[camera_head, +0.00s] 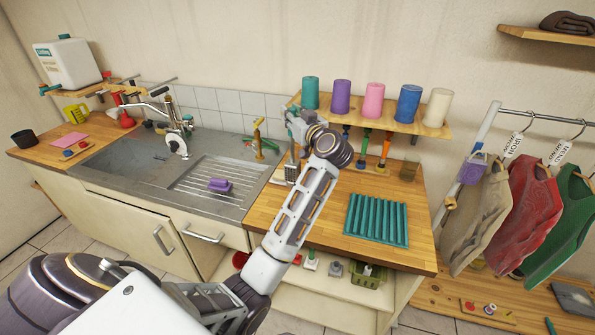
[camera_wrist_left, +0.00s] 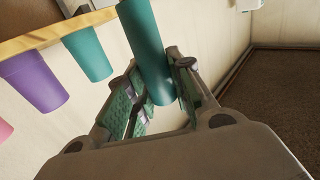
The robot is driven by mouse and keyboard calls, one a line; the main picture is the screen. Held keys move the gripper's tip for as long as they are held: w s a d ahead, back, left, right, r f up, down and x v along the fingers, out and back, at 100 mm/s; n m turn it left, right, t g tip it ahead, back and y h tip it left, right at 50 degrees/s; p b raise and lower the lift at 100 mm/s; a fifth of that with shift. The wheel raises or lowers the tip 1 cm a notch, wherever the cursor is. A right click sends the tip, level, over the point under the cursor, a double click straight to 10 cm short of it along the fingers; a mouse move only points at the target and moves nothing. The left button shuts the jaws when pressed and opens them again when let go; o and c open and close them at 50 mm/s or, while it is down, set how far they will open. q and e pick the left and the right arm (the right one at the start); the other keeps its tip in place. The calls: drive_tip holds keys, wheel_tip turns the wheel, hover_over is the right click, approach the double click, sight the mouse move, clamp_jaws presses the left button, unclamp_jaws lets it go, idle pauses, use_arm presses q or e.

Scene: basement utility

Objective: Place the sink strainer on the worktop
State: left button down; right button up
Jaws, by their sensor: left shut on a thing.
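My left gripper (camera_head: 298,122) is raised in front of the shelf's left end, above the worktop (camera_head: 325,220). In the left wrist view its fingers (camera_wrist_left: 155,95) are shut on a smooth teal cylindrical thing (camera_wrist_left: 150,45); its lower end lies between the fingers. I cannot tell whether this is the sink strainer, and no other strainer is clearly recognisable. A pale slotted utensil (camera_head: 291,173) shows just below the gripper over the worktop's back left. My right gripper is not in view.
A teal ribbed rack (camera_head: 377,219) covers the worktop's right part; bare wood lies left of it. The wall shelf (camera_head: 425,128) carries several coloured cups. Clothes hang at right.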

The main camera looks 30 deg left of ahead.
sight(293, 142)
use_arm(q)
wheel_tip(293, 142, down, 4)
drive_tip(key=shift+f, duration=0.7)
drive_tip(key=shift+f, duration=1.85)
drive_tip(key=c, duration=1.3)
unclamp_jaws()
drive_tip(key=shift+f, duration=0.15)
drive_tip(key=shift+o, duration=0.2)
drive_tip(key=b+v, duration=0.1)
drive_tip(key=v, duration=1.1)
drive_tip(key=shift+b, duration=0.3)
